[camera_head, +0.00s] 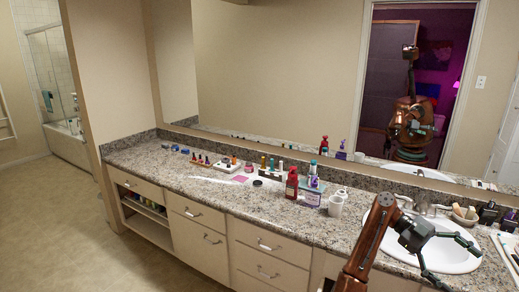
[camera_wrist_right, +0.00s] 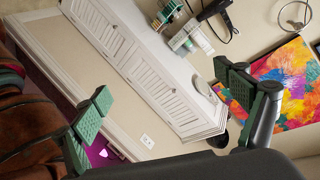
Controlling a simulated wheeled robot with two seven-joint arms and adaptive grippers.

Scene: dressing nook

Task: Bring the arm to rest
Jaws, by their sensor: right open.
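My right arm (camera_head: 372,235) comes in from the bottom right of the head view, in front of the sink. Its gripper (camera_head: 459,262) is open, with the dark green fingers spread apart and nothing between them. In the right wrist view the two green fingers of this gripper (camera_wrist_right: 172,112) stand wide apart and empty. My left gripper does not show directly in either view.
A granite counter (camera_head: 220,187) holds red bottles (camera_head: 291,184), a white cup (camera_head: 335,206) and several small items. The sink (camera_head: 458,256) lies behind my right gripper. The wrist view shows a white louvred cabinet (camera_wrist_right: 150,75) and a colourful painting (camera_wrist_right: 285,85).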

